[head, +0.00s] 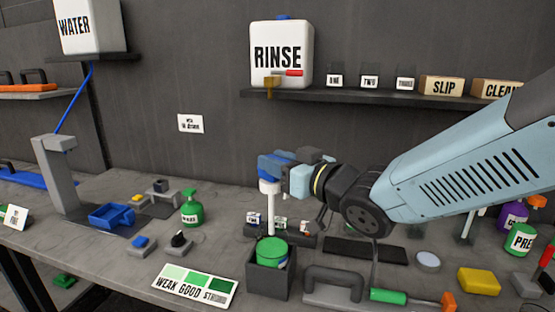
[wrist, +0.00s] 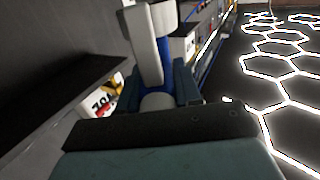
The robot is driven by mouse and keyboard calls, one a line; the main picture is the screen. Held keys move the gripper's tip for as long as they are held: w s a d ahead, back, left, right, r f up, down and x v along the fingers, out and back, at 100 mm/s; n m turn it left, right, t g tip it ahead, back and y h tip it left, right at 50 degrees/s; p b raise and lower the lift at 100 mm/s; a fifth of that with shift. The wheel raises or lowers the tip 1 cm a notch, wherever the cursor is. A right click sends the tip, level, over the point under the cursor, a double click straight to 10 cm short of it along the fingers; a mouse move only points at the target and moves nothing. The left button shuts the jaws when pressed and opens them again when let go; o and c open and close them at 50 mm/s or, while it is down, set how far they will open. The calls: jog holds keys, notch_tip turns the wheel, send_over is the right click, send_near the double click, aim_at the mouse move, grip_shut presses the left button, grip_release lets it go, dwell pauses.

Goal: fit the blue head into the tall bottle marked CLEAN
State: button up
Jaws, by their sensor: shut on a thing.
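My gripper (head: 277,162) is shut on the blue head (head: 269,187), above the middle of the bench. The head's white collar faces down, and a long pale tube hangs upright from it. In the wrist view the blue and white head (wrist: 150,45) sits between my fingers (wrist: 158,95). The tube's lower end is just above or behind a green round top (head: 271,251) in a dark open box (head: 268,283); I cannot tell which. I see no bottle with a readable CLEAN mark; the green item in the box shows no legible label.
A green spray bottle (head: 191,210) stands left of the box. Small labelled pots (head: 253,221) stand behind the tube. A WEAK-GOOD-STRONG card (head: 195,287) lies in front. A grey handle (head: 333,283) and a green-gripped tool (head: 390,297) lie right. The RINSE tank (head: 281,60) sits on the shelf.

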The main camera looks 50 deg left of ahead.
aim_at(278, 192)
jog(key=shift+f, duration=3.25)
jog(key=o, duration=1.1)
jog(key=d, duration=1.4)
jog(key=shift+w, duration=0.15)
jog(key=shift+w, duration=0.1)
